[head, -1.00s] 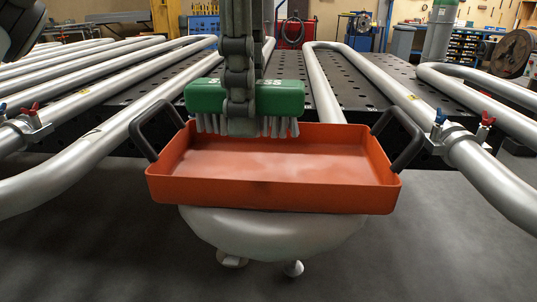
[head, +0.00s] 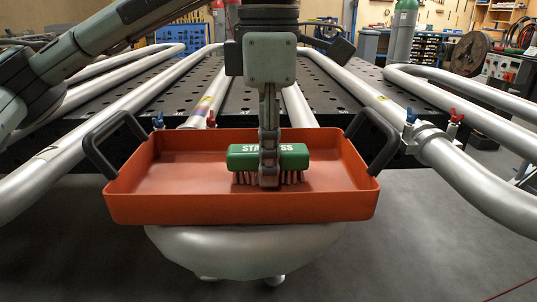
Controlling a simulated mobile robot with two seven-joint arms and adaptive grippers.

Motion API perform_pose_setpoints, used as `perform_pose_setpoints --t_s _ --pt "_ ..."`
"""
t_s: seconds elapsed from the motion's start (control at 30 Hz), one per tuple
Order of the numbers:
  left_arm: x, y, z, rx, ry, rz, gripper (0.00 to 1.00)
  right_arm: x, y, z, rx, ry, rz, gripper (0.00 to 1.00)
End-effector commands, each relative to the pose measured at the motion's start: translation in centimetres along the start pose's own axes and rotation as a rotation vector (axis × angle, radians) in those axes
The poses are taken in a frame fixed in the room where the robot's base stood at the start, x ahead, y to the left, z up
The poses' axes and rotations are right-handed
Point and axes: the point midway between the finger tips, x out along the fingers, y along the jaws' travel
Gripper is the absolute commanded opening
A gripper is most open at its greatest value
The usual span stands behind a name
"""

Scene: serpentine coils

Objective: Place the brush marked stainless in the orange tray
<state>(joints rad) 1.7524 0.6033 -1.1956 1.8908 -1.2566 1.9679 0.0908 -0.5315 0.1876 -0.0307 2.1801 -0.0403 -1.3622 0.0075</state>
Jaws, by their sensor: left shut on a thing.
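The green brush (head: 241,158) has white letters on its side, partly hidden by my gripper, with "STA" and "SS" showing. It is inside the orange tray (head: 160,205), right of the tray's middle, with its bristles down. The bristles look at or close to the tray floor; I cannot tell if they touch. My left gripper (head: 269,172) reaches down from above and is shut on the middle of the brush. The tray has black handles at both ends and holds nothing else that I see. My right gripper is not in view.
The tray sits on a rounded pale support (head: 235,250) in front of a black perforated table (head: 335,95). Silver pipes (head: 480,165) run along both sides, with a clamp with red and blue handles at right. The tray's left half is clear.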

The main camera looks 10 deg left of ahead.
Motion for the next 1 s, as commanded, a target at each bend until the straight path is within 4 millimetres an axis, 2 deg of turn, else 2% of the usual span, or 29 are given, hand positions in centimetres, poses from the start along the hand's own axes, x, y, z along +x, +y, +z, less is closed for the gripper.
perform_pose_setpoints --t_s 0.23,0.4,0.43,0.57,0.6,0.97,1.0 --pt "0.1 0.0 0.0 0.000 -0.001 0.001 0.07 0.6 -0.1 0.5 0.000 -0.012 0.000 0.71" --pt "0.3 0.0 0.0 0.000 -0.001 0.001 0.07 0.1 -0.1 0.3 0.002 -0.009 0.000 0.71" --pt "0.3 0.0 0.0 0.000 -0.001 0.000 0.32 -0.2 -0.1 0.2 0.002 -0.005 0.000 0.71" --pt "0.3 0.0 0.0 0.001 0.000 0.000 0.48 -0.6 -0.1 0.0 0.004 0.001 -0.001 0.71" --pt "0.3 0.0 0.0 0.001 0.000 0.000 0.50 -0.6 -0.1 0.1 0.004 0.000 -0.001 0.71" --pt "-0.2 0.0 0.0 0.000 -0.001 0.001 0.50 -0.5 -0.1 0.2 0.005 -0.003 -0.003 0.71" --pt "-0.5 0.0 0.1 0.000 -0.001 0.002 0.50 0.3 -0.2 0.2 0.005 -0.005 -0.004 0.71"
